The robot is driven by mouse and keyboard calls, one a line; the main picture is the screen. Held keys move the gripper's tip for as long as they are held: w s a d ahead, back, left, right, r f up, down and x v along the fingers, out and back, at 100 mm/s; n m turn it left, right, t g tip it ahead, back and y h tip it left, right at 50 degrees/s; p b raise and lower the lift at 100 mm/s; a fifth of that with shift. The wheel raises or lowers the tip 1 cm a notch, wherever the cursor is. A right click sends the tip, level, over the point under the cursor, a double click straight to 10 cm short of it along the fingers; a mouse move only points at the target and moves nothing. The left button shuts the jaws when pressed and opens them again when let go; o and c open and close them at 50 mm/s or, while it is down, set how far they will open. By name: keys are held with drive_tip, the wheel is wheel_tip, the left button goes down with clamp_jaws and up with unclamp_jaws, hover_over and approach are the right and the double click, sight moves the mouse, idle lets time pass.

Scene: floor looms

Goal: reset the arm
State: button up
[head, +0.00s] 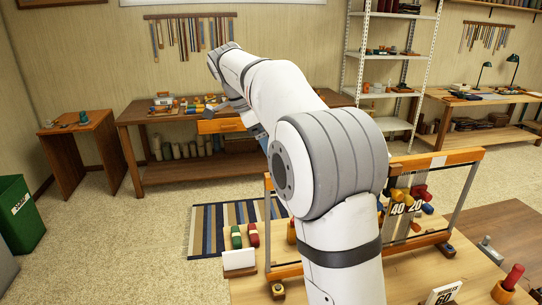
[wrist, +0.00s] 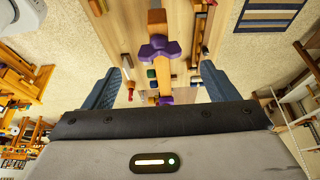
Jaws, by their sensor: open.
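My white arm with grey joint covers rises through the middle of the head view and reaches away over the near table. Its end is mostly hidden behind the arm there. In the wrist view my gripper (wrist: 160,82) is open, with its two blue-grey fingers wide apart. Nothing is held between them. Beyond the fingers, a wooden beam with purple pieces (wrist: 158,48) lies in line with the gap. I cannot tell how far off it is.
A wooden loom frame (head: 462,157) stands on the near table (head: 386,283), close to my arm, with spools and number cards 40 and 20. Red and green spools (head: 252,235) stand left. A striped rug (head: 208,228), workbench (head: 128,118) and green bin (head: 22,215) are beyond. Floor at left is clear.

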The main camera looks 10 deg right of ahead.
drive_tip(key=shift+v, duration=1.25)
drive_tip(key=s+d+f+n+t+y, duration=0.1)
drive_tip(key=s+f+n+y, duration=0.1)
drive_tip(key=s+f+n, duration=0.7)
drive_tip(key=s+d+f+n+t+y, duration=0.1)
drive_tip(key=s+f+n, duration=0.8)
drive_tip(key=s, duration=1)
drive_tip(key=shift+s+d+f+t+y, duration=0.2)
drive_tip(key=shift+s+d+t+y, duration=0.25)
drive_tip(key=shift+y, duration=0.25)
drive_tip(key=shift+w, duration=0.1)
